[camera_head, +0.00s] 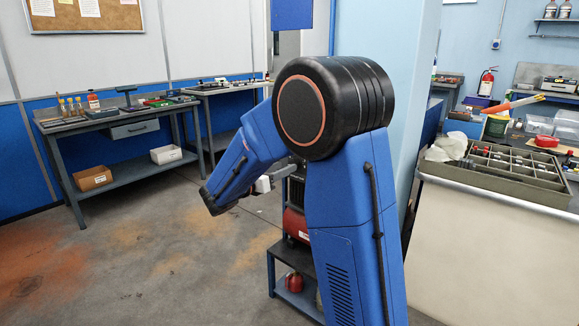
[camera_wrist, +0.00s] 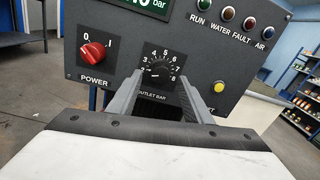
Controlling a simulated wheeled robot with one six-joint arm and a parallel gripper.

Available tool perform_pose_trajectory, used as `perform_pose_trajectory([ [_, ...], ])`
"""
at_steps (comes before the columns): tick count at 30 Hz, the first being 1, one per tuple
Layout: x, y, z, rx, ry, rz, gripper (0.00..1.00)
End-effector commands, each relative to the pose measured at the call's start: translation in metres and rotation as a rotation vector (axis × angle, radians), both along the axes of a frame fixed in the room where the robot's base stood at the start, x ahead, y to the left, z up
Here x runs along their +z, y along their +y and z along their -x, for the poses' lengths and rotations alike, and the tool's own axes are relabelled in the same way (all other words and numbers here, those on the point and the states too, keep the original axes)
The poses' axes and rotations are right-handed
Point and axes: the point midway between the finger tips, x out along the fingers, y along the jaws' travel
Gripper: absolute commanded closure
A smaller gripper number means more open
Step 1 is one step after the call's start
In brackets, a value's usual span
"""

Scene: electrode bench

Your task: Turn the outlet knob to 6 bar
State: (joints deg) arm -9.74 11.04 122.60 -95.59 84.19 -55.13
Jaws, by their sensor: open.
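The outlet knob (camera_wrist: 158,74) is a black round knob on a dark grey control panel (camera_wrist: 236,62) in the wrist view, with a printed scale around its top and right side and the label OUTLET BAR below. I cannot tell clearly which number its pointer faces. My gripper (camera_wrist: 161,79) is open, one grey finger at each side of the knob. The fingertips are close around it; I cannot tell whether they touch. In the head view the knob is not visible.
A red POWER switch (camera_wrist: 94,52) lies left of the knob and a yellow button (camera_wrist: 219,87) to the right. Above are a green display (camera_wrist: 141,9), cut off by the frame's top edge, and several indicator lamps. A workbench (camera_head: 117,124) stands at the left in the head view.

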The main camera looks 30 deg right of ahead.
Motion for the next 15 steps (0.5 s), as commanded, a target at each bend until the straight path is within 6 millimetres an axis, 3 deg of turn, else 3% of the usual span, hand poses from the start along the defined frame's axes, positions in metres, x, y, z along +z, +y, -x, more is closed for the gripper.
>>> perform_pose_trajectory([
  [6, 0.000, -0.027, -0.008, -0.002, 0.000, 0.000, 0.55],
  [15, 0.000, -0.039, -0.012, -0.001, 0.000, 0.000, 0.55],
])
